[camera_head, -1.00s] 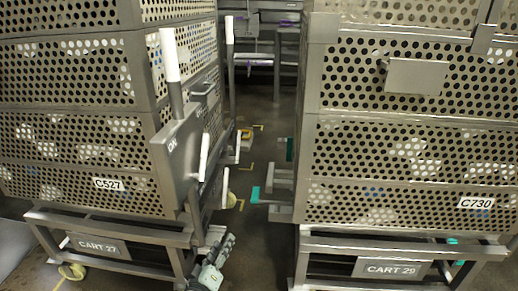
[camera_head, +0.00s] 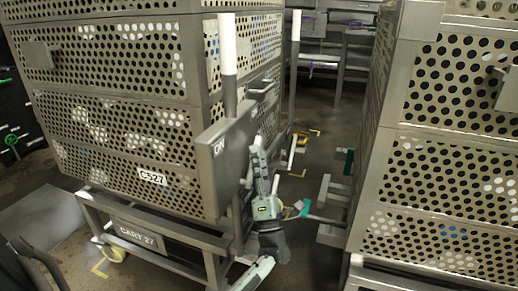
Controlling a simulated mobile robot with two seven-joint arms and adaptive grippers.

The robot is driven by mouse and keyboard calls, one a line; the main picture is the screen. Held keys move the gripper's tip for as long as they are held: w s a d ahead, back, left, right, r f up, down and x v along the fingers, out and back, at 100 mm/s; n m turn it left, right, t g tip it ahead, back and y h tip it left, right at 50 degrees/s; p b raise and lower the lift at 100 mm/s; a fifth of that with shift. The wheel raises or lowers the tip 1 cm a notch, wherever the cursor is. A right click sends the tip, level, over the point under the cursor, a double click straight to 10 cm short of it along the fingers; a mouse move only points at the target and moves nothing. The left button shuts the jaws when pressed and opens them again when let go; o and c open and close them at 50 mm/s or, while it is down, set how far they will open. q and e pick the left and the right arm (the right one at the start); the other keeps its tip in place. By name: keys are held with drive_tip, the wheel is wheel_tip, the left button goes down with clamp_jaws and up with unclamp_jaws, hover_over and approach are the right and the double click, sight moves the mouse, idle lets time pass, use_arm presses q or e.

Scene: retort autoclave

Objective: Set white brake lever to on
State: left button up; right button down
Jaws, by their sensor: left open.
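The grey brake panel (camera_head: 222,172) on the end of CART 27 carries the word ON at its left side. The white brake lever is mostly hidden behind my left gripper (camera_head: 257,157); I cannot make out its setting. My left gripper comes up from below in front of the panel's right part, fingers pointing up. It is open, with nothing seen held in it. I cannot tell whether it touches the lever. My right gripper is out of view.
The perforated cart C527 (camera_head: 145,92) fills the left. Its upright white-topped handles (camera_head: 228,45) rise beside the panel. Another perforated cart (camera_head: 455,135) stands at the right, with a teal-ended pedal (camera_head: 303,208) sticking out. A narrow floor aisle (camera_head: 318,128) lies between them.

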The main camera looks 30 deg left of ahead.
use_arm(q)
drive_tip(key=shift+x, duration=1)
drive_tip(key=shift+c, duration=0.3)
clamp_jaws()
